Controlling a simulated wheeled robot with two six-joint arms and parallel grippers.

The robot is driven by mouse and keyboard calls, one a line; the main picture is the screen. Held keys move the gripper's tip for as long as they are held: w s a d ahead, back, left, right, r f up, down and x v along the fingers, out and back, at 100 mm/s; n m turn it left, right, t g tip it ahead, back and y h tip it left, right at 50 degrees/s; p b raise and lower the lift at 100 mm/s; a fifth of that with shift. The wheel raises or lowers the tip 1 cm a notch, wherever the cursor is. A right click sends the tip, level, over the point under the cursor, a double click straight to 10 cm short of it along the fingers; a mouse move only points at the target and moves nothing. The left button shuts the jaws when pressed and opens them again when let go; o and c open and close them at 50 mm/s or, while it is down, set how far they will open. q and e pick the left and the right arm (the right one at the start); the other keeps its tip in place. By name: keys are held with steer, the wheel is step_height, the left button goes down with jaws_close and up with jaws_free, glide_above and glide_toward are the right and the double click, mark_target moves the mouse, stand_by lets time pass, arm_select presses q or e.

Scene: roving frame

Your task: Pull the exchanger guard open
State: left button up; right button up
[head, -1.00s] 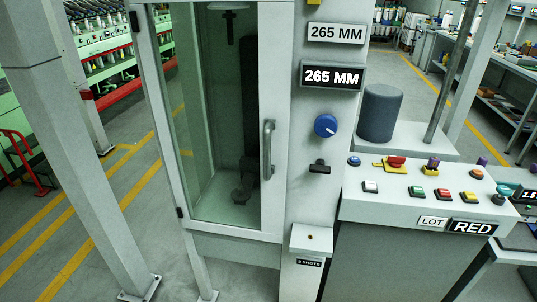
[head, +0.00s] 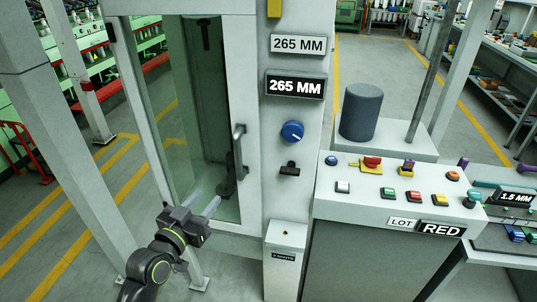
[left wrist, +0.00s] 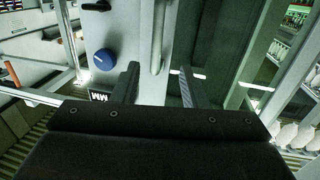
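The exchanger guard (head: 222,160) is a glazed door in a pale frame, and it looks shut. Its grey vertical bar handle (head: 239,152) is on the door's right side. My left gripper (head: 204,203) is in front of the lower door, below and left of the handle. In the left wrist view the handle (left wrist: 160,40) stands ahead, between the lines of the two open fingers (left wrist: 160,84). The fingers look empty, and whether they reach around the bar cannot be told. My right gripper is not in view.
Right of the door is a panel with a blue knob (head: 292,131) and 265 MM signs (head: 295,86). A button console (head: 400,190) stands further right. A pale post (head: 70,150) stands at the left.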

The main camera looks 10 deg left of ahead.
mark_target(236, 161)
arm_select(q)
steer(key=p+x, duration=0.1)
steer(key=x, duration=0.4)
steer(key=p+x, duration=0.1)
steer(key=x, duration=0.4)
steer(key=r+p+x, duration=0.1)
steer(key=x, duration=0.4)
steer(key=shift+w+d+r, duration=0.1)
steer(key=shift+w+d, duration=0.15)
steer(key=shift+w, duration=0.05)
steer(key=shift+x, duration=0.9)
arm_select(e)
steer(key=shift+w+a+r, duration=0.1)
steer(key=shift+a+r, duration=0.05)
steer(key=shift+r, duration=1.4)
arm_select(q)
steer(key=shift+c, duration=0.2)
jaws_close()
